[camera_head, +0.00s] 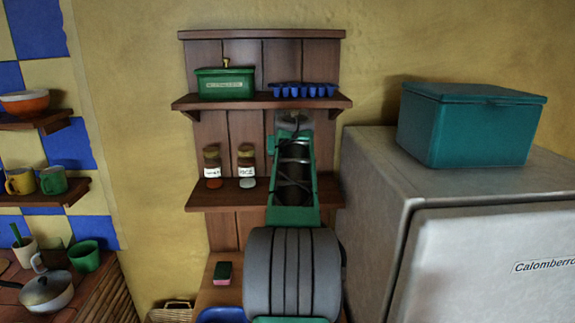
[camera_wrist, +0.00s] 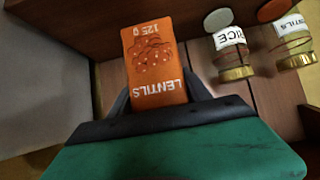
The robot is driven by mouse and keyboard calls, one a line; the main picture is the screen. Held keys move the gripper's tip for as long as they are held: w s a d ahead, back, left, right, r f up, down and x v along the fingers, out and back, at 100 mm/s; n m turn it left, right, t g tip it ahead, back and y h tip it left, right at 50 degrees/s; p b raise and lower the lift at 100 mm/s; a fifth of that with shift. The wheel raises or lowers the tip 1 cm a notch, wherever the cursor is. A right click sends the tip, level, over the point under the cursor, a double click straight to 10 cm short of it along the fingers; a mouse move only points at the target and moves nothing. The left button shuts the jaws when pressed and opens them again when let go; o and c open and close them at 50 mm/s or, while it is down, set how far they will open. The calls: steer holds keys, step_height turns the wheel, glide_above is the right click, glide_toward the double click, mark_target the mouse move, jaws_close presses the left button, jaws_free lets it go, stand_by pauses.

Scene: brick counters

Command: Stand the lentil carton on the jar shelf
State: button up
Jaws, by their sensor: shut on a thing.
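The orange lentil carton (camera_wrist: 156,68) is between my gripper's fingers (camera_wrist: 158,92) in the wrist view, its lettering upside down, like the jar labels there. My gripper is shut on it. In the head view my arm hides the carton and the fingers. The jar shelf (camera_head: 230,201) is the middle plank of the wooden wall rack, and it also shows in the wrist view (camera_wrist: 85,22). The carton's far end is close to this shelf; I cannot tell whether they touch. Carton and gripper are beside the rice jar (camera_wrist: 232,55).
The rice jar (camera_head: 246,161) and lentil jar (camera_head: 212,163) stand on the shelf's left half, with discs before them. The upper shelf (camera_head: 240,102) holds a green tin (camera_head: 225,85) and blue tray (camera_head: 300,90). A fridge (camera_head: 375,200) stands right.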

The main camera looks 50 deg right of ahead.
steer(key=f, duration=0.1)
steer(key=d+f+p, duration=0.1)
steer(key=f, duration=0.1)
steer(key=d+f, duration=0.1)
steer(key=shift+w+f+p, duration=0.3)
steer(key=shift+p, duration=0.1)
steer(key=shift+a+f, duration=0.1)
steer(key=shift+f, duration=0.4)
steer(key=o, duration=1.5)
